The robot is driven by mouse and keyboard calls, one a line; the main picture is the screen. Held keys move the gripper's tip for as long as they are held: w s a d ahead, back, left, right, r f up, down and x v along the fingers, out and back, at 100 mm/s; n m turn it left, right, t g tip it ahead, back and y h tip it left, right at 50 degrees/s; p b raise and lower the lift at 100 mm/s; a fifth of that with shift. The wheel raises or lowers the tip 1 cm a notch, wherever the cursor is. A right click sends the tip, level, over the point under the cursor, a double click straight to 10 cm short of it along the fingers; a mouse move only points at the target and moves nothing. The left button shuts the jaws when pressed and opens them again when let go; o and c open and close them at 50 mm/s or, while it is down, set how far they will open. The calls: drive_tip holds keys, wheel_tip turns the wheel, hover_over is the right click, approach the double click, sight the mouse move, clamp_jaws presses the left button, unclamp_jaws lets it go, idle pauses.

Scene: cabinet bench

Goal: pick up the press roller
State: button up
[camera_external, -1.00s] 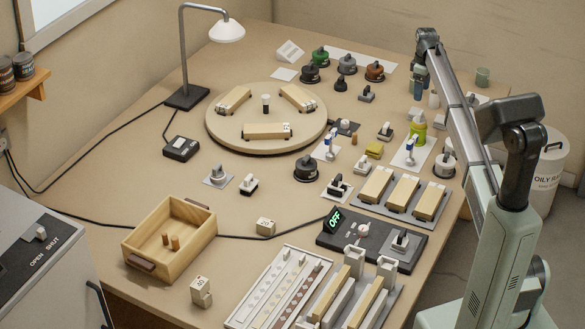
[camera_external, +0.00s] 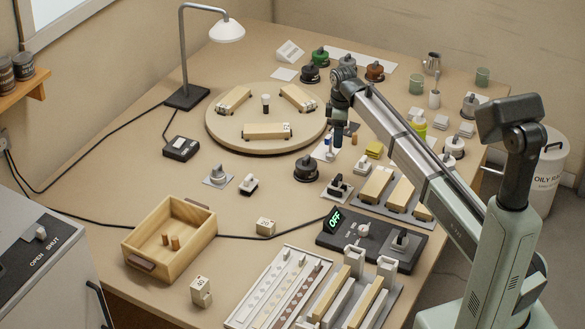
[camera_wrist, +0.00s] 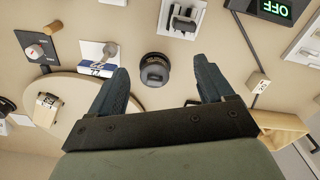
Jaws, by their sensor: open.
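I cannot tell for certain which thing is the press roller. A blue-and-white tool (camera_external: 328,151) on a pale card may be it; in the wrist view it (camera_wrist: 99,68) lies near my left finger. A dark round knobbed piece (camera_external: 306,169) stands just in front of it. In the wrist view that piece (camera_wrist: 155,70) shows beyond the gap between my fingers. My gripper (camera_external: 338,141) hangs over the bench beside the turntable's right edge. In the wrist view my gripper (camera_wrist: 162,84) is open, with nothing between its fingers.
The round turntable (camera_external: 222,137) carries several wooden blocks. A switch unit (camera_external: 338,188) and a dark box reading OFF (camera_external: 340,234) stand nearer. A wooden tray (camera_external: 202,236) is at front left.

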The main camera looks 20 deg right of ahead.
drive_tip(key=m, duration=0.2)
hover_over(338, 177)
drive_tip(key=s+d, duration=0.1)
drive_tip(key=s, duration=0.1)
drive_tip(key=f, duration=0.3)
drive_tip(key=f+m, duration=0.1)
drive_tip(key=f, duration=0.2)
drive_tip(key=w+f+m, duration=0.1)
drive_tip(key=f, duration=0.2)
drive_tip(key=shift+a+f+t+y, duration=0.25)
drive_tip(key=shift+a+t+y, duration=0.05)
drive_tip(key=shift+t, duration=0.1)
drive_tip(key=shift+w+a+f, duration=0.1)
drive_tip(key=shift+w+f, duration=0.1)
drive_tip(key=shift+f, duration=0.7)
drive_tip(key=shift+w+f, duration=0.2)
drive_tip(key=shift+f, duration=0.65)
drive_tip(key=shift+w+a+f, duration=0.1)
drive_tip(key=shift+w+f, duration=0.1)
drive_tip(key=shift+f, duration=0.7)
drive_tip(key=shift+c, duration=0.4)
drive_tip(key=c, duration=1.2)
